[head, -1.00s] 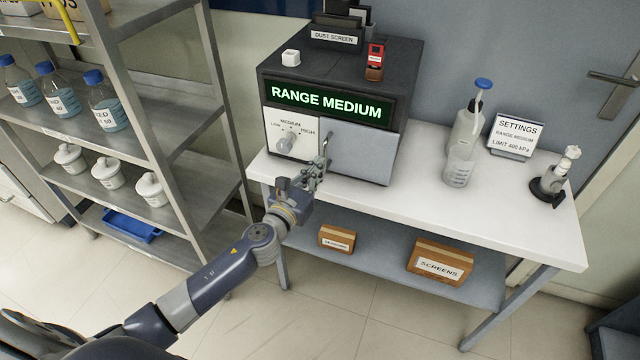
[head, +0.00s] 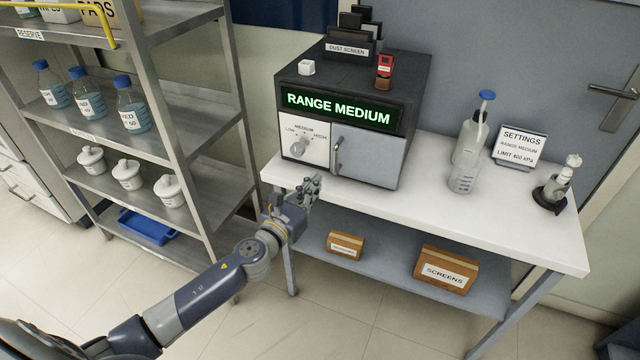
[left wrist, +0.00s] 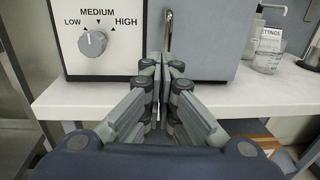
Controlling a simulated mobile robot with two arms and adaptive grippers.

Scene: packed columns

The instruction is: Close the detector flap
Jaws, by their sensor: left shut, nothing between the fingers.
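The detector (head: 350,75) is a dark box on the white table, with a lit display reading RANGE MEDIUM. Its grey flap (head: 370,157) lies flat in line with the front face and looks closed. The flap has an upright metal handle (head: 337,154) at its left edge, also seen in the left wrist view (left wrist: 168,32). The dial (head: 299,147) left of the flap points near MEDIUM. My left gripper (head: 312,185) is shut and empty, in front of the table edge, below and apart from the handle. My right gripper is not in view.
A metal shelf (head: 190,120) with bottles and jars stands close on the left. The white table (head: 415,205) also holds wash bottles (head: 468,140), a SETTINGS sign (head: 519,147) and a small stand (head: 557,185). Boxes (head: 444,268) lie on the lower shelf.

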